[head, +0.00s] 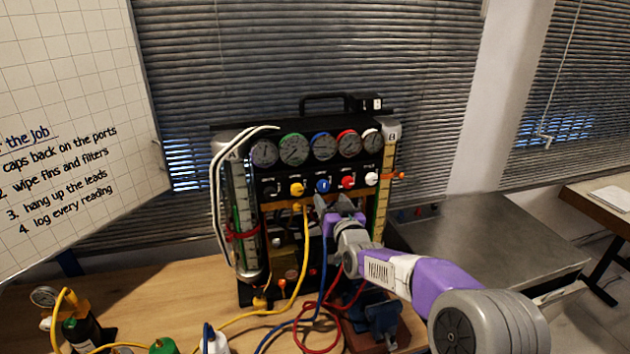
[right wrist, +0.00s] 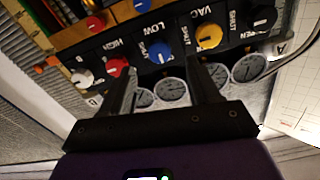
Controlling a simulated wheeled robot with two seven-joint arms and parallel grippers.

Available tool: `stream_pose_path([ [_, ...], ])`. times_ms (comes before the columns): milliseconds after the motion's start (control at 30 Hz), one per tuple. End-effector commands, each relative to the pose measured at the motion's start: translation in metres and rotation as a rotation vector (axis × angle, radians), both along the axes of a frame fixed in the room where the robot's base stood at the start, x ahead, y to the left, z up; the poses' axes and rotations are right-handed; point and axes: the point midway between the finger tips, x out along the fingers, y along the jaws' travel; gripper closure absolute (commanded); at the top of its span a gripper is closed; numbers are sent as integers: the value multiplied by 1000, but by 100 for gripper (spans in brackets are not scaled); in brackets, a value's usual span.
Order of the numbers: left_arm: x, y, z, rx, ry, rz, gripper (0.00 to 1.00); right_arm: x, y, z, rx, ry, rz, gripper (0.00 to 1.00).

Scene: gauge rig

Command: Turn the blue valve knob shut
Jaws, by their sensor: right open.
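The blue valve knob (head: 322,185) is the middle one in a row on the black panel of the gauge rig (head: 262,186). In the right wrist view the blue knob (right wrist: 160,53) shows between the tips of my fingers and a little beyond them. The picture does not show contact. My right gripper (head: 334,203) is open and empty, just below the knob row in the head view; its two dark fingers also show in the right wrist view (right wrist: 162,66). My left gripper is not in view.
A yellow knob (head: 297,189) and a red knob (head: 347,182) sit close on either side. Several round gauges (head: 322,146) stand above. Yellow, blue and red hoses (head: 306,250) hang below the panel. A bench vise (head: 382,318) stands at the front right.

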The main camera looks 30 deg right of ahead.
Motion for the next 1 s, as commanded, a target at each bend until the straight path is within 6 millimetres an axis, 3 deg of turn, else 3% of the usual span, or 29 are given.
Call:
stream_pose_path([
  [500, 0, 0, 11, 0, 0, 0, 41, 62, -15, -1, -2, 4, 0, 39],
  [933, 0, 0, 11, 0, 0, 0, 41, 71, -17, -1, 0, 2, 0, 39],
  [1000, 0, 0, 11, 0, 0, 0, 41, 71, -17, -1, 0, 2, 0, 49],
])
